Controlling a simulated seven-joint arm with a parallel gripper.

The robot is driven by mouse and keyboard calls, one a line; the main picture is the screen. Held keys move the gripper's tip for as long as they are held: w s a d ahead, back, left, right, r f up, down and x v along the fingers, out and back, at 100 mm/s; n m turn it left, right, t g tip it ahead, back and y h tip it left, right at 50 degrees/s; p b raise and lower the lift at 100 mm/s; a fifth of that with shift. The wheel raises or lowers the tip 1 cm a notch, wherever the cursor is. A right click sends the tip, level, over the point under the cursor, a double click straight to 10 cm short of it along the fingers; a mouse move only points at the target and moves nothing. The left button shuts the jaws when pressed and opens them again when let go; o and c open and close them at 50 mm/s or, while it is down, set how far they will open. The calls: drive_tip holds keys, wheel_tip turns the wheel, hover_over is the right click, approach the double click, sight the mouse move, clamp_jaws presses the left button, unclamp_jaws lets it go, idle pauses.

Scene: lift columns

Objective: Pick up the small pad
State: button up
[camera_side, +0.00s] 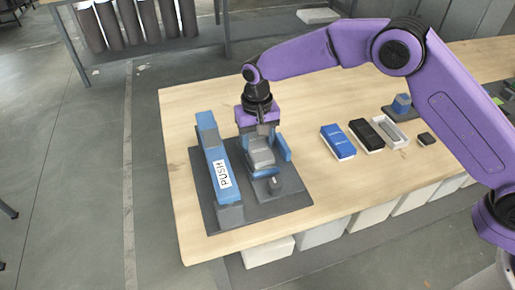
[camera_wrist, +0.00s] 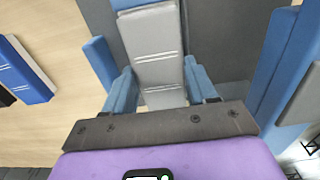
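A small dark square pad (camera_side: 426,139) lies flat on the wooden table at the right of the side view, beside a light grey tray. It is not seen in the wrist view. My gripper (camera_side: 262,137) is far to its left, low over a dark fixture plate. In the wrist view, my gripper's blue fingers (camera_wrist: 160,82) stand apart, one on each side of a ridged grey block (camera_wrist: 152,48) with a blue end. The block also shows in the side view (camera_side: 260,153). I cannot tell whether the fingers touch it.
The dark plate (camera_side: 208,215) carries a tall blue "PUSH" bar (camera_side: 214,160) close left of my gripper. Bare table lies between.

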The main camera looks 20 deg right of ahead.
drive_tip(key=c, duration=0.5)
drive_tip(key=shift+r, duration=0.1)
drive_tip(key=shift+r, duration=0.65)
drive_tip(key=s+d+r, duration=0.8)
drive_tip(key=s+r, duration=0.3)
drive_tip(key=r, duration=0.1)
wheel_tip(320, 180, up, 6)
drive_tip(key=shift+s+r, duration=0.2)
drive_tip(key=shift+r, duration=0.05)
idle(0.5)
